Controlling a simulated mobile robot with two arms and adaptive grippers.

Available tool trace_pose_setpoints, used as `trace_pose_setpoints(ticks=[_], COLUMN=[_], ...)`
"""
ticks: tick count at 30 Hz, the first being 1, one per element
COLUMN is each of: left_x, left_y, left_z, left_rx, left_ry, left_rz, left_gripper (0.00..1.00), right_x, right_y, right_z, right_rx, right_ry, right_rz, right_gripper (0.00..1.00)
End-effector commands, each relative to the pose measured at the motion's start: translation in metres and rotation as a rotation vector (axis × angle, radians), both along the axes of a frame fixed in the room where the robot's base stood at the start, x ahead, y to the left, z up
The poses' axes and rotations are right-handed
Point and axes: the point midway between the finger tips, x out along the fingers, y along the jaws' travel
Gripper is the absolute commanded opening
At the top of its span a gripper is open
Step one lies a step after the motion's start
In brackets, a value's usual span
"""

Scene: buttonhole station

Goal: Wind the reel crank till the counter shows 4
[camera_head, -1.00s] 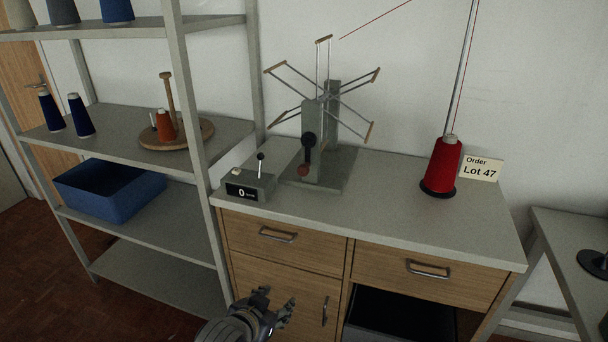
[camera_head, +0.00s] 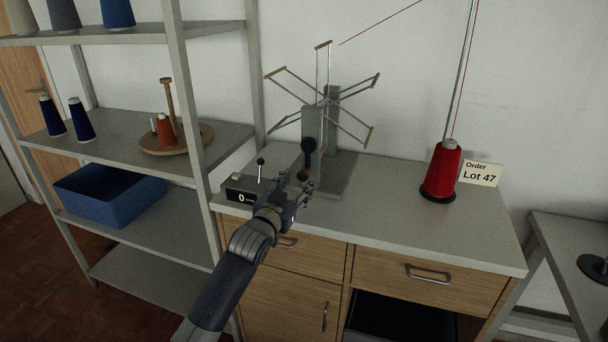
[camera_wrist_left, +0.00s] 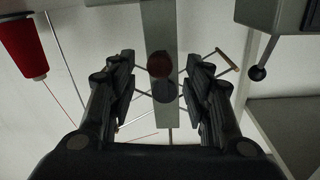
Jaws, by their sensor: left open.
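The reel (camera_head: 322,98) stands on the cabinet top with its arms spread on a grey post. Its crank (camera_head: 308,147) is dark and hangs down to a reddish-brown knob (camera_head: 304,174). The counter (camera_head: 240,195) is a small grey box with a black display that reads 0; my gripper partly covers its right side. My left gripper (camera_head: 292,188) is open and empty, just in front of and below the knob. In the left wrist view the knob (camera_wrist_left: 160,65) shows between the open fingers, apart from them. My right gripper is not in view.
A small black-knobbed lever (camera_head: 260,162) stands up at the counter. A red thread cone (camera_head: 441,172) and a Lot 47 card (camera_head: 481,173) stand to the right. The shelf rack (camera_head: 185,120) is close on the left. The cabinet top (camera_head: 420,230) is clear at front right.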

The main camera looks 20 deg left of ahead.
Motion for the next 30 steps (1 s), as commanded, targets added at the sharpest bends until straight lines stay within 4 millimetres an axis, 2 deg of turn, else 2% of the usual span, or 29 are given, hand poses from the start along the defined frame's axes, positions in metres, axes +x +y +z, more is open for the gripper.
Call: trace_pose_setpoints(ticks=[6, 12, 26, 30], left_x=[0.031, 0.048, 0.055, 0.055], left_y=[-0.003, -0.004, -0.005, -0.005], left_z=[0.001, 0.0, 0.0, 0.0], left_rx=[0.0, 0.0, 0.0, 0.0], left_ry=[-0.001, 0.0, 0.0, 0.0], left_rz=[-0.001, -0.001, -0.001, -0.001], left_gripper=[0.46, 0.46, 0.46, 0.14], right_x=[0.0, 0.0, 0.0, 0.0], right_y=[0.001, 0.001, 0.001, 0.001], right_z=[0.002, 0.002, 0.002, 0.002], right_rx=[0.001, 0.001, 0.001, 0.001], right_ry=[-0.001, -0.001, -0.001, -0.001], right_rz=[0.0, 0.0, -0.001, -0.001], right_gripper=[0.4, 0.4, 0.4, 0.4])
